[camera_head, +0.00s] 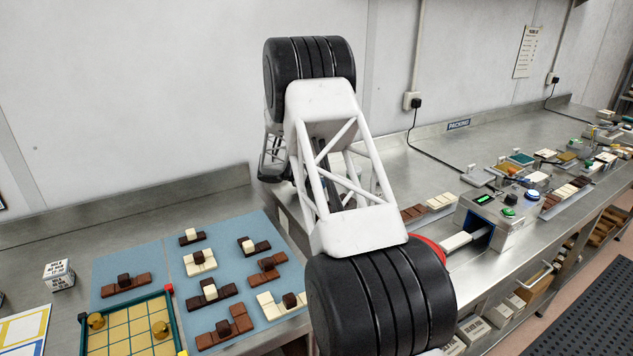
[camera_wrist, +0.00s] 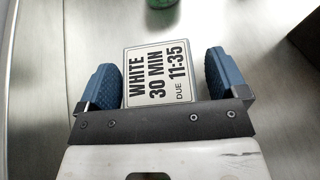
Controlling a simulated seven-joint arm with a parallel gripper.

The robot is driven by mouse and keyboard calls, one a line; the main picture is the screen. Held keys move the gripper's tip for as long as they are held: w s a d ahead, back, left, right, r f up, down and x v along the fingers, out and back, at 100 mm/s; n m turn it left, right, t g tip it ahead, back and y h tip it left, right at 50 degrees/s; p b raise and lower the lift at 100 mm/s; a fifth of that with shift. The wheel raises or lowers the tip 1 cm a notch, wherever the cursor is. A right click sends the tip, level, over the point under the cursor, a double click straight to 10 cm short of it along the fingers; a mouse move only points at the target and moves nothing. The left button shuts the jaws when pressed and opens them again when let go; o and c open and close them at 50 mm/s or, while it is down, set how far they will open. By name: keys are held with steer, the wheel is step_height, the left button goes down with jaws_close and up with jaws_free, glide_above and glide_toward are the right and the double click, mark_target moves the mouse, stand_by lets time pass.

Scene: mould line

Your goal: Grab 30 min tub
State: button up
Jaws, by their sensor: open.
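In the wrist view, a pale label with a black border (camera_wrist: 158,72) reads "WHITE 30 MIN DUE 11:35". It lies between the two blue finger pads of my gripper (camera_wrist: 160,80). The pads stand apart, with a narrow gap on the left and a small one on the right of the label. The tub's sides under the label are hidden. I cannot tell how deep the fingers reach around it. In the head view my arm covers the middle, and neither the gripper nor this tub shows clearly.
In the wrist view, a green round thing (camera_wrist: 160,3) sits beyond the label and a dark block (camera_wrist: 305,35) at the right edge. In the head view, chocolate pieces lie on a blue mat (camera_head: 150,262), beside a green-edged game board (camera_head: 130,325). A device with buttons (camera_head: 490,215) stands right.

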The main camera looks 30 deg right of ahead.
stand_by(0.4)
steer(key=c, duration=1.1)
steer(key=shift+o, duration=0.2)
steer(key=shift+r, duration=0.15)
steer(key=shift+r, duration=4.9)
